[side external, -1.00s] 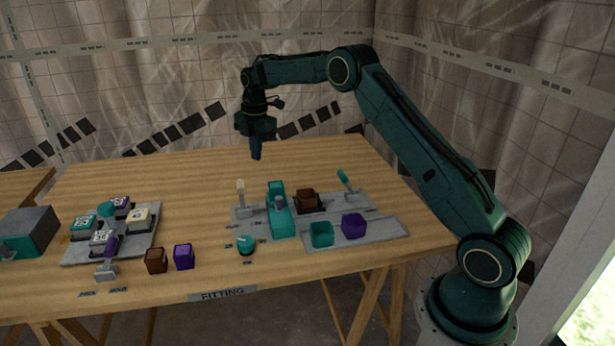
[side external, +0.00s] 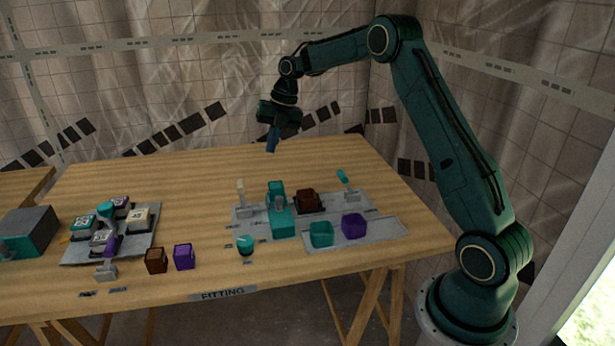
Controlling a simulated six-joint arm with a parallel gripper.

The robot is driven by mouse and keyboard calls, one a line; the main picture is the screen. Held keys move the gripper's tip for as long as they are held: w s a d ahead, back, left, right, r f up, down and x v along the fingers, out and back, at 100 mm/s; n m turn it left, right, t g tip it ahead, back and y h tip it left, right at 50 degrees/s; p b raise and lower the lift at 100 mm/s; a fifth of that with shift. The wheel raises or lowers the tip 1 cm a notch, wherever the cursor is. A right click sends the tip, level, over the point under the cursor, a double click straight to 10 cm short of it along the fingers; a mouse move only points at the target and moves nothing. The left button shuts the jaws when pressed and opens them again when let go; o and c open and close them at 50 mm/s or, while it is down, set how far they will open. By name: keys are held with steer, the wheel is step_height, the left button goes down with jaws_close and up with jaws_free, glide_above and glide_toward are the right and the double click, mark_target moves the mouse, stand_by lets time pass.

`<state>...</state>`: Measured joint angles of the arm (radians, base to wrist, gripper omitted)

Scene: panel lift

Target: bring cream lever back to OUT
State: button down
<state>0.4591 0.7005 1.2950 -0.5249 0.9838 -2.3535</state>
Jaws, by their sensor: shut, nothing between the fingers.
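The cream lever (side external: 240,186) stands nearly upright from a grey base at the left end of the grey panel (side external: 262,212). Small dark labels lie near it, but they are too small to read. My gripper (side external: 271,150) is shut and empty. It hangs tilted above the back part of the table, behind and to the right of the cream lever, and touches nothing.
Right of the lever are a teal block (side external: 279,215), a brown cube (side external: 308,200) and a teal-handled lever (side external: 345,181). A teal knob (side external: 246,243) is nearer the front edge. The table's back middle is clear.

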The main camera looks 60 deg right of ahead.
mark_target(238, 184)
steer(key=w+a+f, duration=0.2)
steer(key=f, duration=0.2)
steer(key=w+a+f, duration=0.2)
steer(key=f, duration=0.3)
steer(key=shift+w+a+f, duration=0.3)
steer(key=shift+a, duration=0.05)
steer(key=shift+w+a+r, duration=0.15)
steer(key=shift+w+a, duration=0.2)
steer(key=shift+w, duration=0.05)
stand_by(0.4)
steer(key=shift+w+a, duration=1.7)
